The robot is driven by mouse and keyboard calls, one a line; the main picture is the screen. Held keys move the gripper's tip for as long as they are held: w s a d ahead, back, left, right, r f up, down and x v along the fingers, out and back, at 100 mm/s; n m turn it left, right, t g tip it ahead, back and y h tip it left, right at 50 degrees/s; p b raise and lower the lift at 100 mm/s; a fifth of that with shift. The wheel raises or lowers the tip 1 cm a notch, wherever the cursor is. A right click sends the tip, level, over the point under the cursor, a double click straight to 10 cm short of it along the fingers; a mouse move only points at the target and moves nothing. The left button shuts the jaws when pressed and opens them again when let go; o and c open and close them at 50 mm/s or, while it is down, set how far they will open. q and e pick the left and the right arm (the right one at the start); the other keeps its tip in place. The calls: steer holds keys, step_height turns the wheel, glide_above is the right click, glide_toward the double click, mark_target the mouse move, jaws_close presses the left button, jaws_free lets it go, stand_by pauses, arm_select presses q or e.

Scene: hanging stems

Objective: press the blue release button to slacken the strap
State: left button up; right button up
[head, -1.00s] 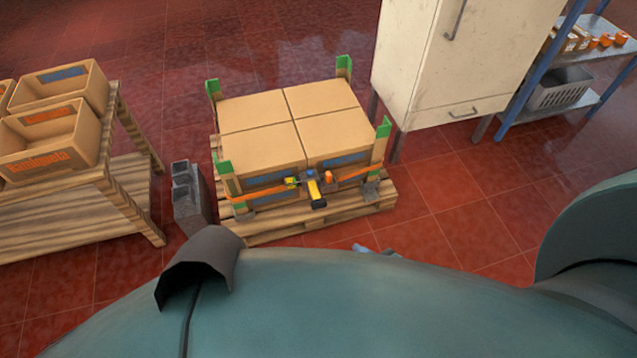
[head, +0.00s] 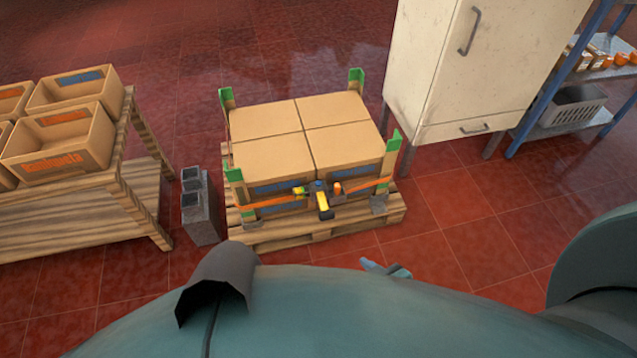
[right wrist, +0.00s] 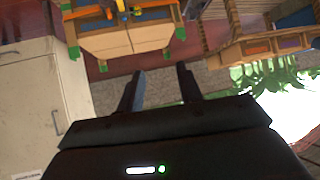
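The strap (head: 368,186) is an orange band across the front of a stack of four-square cardboard boxes (head: 305,127) on a pallet. A ratchet with a yellow handle (head: 323,205) sits at its middle. The small blue release button (head: 318,185) shows at the top of the ratchet. In the right wrist view the ratchet's yellow part (right wrist: 121,7) shows at the top edge. My right gripper (right wrist: 161,82) is open and empty, with its two dark fingers apart, well short of the strap. Only a small bluish part of it shows in the head view (head: 385,268). My left gripper is out of view.
Green-topped corner posts (head: 356,78) stand around the boxes on the wooden pallet (head: 265,238). A grey block (head: 200,212) and a wooden table (head: 75,205) with crates stand left. A pale cabinet (head: 475,65) and a shelf (head: 575,128) stand right. Red floor between is clear.

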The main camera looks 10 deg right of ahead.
jaws_close()
stand_by(1.5)
